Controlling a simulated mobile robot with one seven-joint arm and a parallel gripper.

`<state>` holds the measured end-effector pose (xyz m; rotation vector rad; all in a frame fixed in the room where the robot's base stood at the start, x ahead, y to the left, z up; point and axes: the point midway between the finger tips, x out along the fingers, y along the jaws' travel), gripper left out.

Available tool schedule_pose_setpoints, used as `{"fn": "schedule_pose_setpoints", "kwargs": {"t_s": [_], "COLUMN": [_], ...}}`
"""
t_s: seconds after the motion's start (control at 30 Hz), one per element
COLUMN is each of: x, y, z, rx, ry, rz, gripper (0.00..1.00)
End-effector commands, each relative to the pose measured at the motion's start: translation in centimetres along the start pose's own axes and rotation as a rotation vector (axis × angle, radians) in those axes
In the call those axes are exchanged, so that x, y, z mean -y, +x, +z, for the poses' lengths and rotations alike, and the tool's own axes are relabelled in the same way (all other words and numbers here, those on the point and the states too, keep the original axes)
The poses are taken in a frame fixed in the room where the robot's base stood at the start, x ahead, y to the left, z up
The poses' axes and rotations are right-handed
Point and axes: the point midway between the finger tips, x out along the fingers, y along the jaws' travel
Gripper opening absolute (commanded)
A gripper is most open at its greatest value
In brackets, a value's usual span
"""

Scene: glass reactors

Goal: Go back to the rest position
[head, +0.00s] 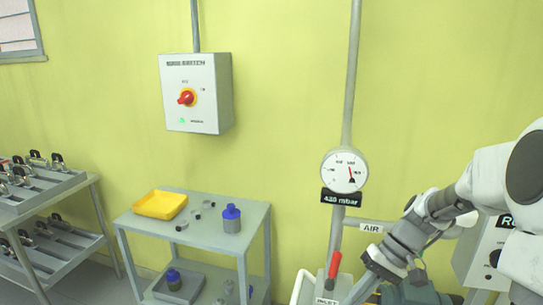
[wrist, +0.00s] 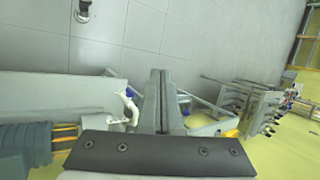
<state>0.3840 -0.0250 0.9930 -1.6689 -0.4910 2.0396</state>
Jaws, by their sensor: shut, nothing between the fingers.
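My gripper (wrist: 161,78) is shut and empty in the wrist view, its two grey fingers pressed together. In the head view my arm reaches in from the right side and bends down near the pipe. The gripper end is low beside a red valve handle (head: 334,265) above an inlet label (head: 327,301). I cannot tell from this view whether it touches anything there. The fingertips are hard to make out in the head view.
A grey cart (head: 257,217) holds a yellow tray (head: 160,205) and a blue-capped bottle (head: 231,218). A switch box (head: 196,93) hangs on the wall. A rack (head: 92,182) of metal parts stands at the left.

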Motion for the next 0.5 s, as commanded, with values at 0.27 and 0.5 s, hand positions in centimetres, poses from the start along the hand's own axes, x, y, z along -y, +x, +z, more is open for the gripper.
{"fn": "schedule_pose_setpoints", "kwargs": {"t_s": [0.27,0.5], "x": [3.8,5.9], "y": [-1.4,-3.0], "z": [5.0,9.2], "rx": [-0.079,-0.221], "ry": [-0.068,-0.139], "rz": [0.321,0.516], "gripper": [0.0,0.0]}}
